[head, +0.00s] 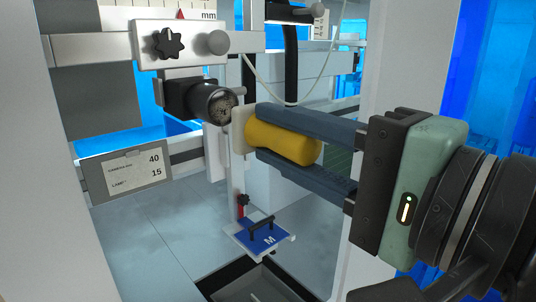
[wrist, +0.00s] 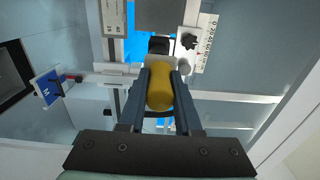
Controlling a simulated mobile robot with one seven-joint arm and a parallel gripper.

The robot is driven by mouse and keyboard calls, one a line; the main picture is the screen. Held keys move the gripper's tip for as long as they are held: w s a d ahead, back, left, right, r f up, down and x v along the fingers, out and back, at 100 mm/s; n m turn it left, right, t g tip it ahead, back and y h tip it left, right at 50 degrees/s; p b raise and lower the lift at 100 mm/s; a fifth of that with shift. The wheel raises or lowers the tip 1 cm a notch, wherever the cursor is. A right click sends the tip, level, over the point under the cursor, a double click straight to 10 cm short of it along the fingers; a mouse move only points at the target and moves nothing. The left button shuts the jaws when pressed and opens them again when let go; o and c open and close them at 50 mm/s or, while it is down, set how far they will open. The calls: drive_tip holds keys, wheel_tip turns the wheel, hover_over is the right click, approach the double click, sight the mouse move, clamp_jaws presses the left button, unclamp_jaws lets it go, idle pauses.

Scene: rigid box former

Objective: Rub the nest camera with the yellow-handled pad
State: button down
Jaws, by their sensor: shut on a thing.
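My gripper (head: 305,152) is shut on the yellow handle (head: 282,142) of the pad, with one finger above it and one below in the head view. The pale pad (head: 238,130) is at the handle's left end and faces the camera. The nest camera (head: 210,101) is a black body with a round, speckled grey lens face, mounted under a clamp on a rail. The pad is close to the right of the lens; I cannot tell whether they touch. In the wrist view the handle (wrist: 160,88) lies between the fingers, and the camera (wrist: 159,45) shows just beyond the pad.
A clamp block with a black star knob (head: 168,43) sits above the camera. A label plate (head: 126,172) reading 40 and 15 is below left. A blue plate marked M (head: 262,238) stands lower down. White posts (head: 398,60) flank the opening, and a cable hangs behind.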

sight(257, 130)
drive_tip(key=x, duration=0.3)
drive_tip(key=shift+w+a+f+b, duration=0.15)
drive_tip(key=shift+w+b, duration=0.1)
drive_tip(key=shift+b, duration=0.05)
drive_tip(key=shift+x, duration=1.25)
drive_tip(key=shift+x, duration=1)
drive_tip(key=shift+w+d+p, duration=0.8)
drive_tip(key=shift+w+d, duration=0.3)
drive_tip(key=shift+d, duration=0.65)
drive_tip(key=shift+s+a+p, duration=0.2)
drive_tip(key=shift+s+a, duration=0.35)
drive_tip(key=shift+a, duration=0.35)
drive_tip(key=shift+s+a+p, duration=0.2)
drive_tip(key=shift+s+a, duration=0.35)
drive_tip(key=shift+a, duration=0.3)
drive_tip(key=shift+p+v, duration=0.4)
drive_tip(key=shift+v, duration=2.65)
